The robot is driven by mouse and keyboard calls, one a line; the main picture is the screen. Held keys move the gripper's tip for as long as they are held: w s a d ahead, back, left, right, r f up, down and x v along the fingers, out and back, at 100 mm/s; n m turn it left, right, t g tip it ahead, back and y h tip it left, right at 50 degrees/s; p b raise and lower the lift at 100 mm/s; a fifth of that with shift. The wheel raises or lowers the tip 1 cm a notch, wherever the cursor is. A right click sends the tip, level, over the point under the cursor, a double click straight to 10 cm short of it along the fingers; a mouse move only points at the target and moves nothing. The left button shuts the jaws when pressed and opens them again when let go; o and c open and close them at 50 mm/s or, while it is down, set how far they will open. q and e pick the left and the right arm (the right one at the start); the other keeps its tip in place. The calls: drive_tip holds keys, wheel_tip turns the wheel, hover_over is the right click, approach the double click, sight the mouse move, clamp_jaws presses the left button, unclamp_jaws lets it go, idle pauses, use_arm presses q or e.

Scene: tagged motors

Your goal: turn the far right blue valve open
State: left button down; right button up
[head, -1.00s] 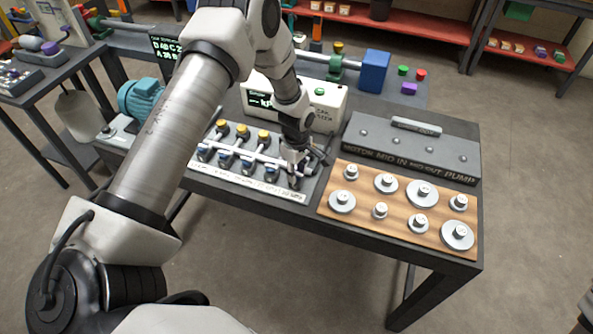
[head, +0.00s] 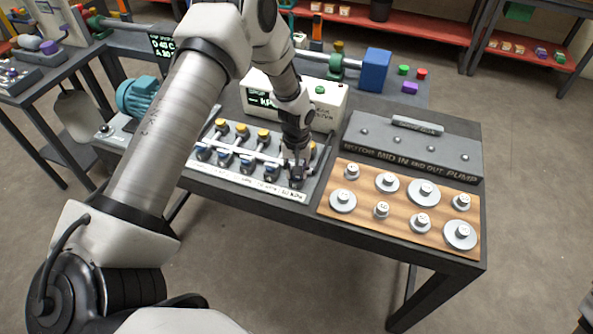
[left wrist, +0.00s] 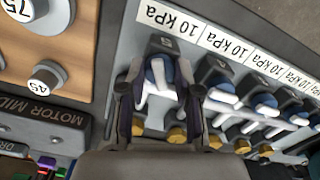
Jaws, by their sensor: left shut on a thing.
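The far right blue valve shows in the left wrist view (left wrist: 158,72) as a blue handle with a white part on a dark body, under the first "10 kPa" label. My left gripper (left wrist: 160,92) has one finger on each side of this valve and is shut on its handle. In the head view my left gripper (head: 297,172) points down at the right end of the valve row and hides most of that valve. The other blue valves (head: 246,160) stand in a row to its left. My right gripper is not in view.
Yellow knobs (head: 242,130) line the back of the valve panel. A wooden board (head: 400,210) with several grey weights lies to the right. A grey lettered block (head: 415,150) stands behind it. A white gauge box (head: 320,108) with a green button is behind the valves.

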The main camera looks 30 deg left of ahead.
use_arm(q)
drive_tip(key=m+b, duration=0.1)
drive_tip(key=m, duration=0.4)
drive_tip(key=shift+s+f+m, duration=0.1)
drive_tip(key=shift+m, duration=0.3)
idle(0.4)
drive_tip(key=c, duration=0.8)
unclamp_jaws()
wheel_tip(320, 180, up, 12)
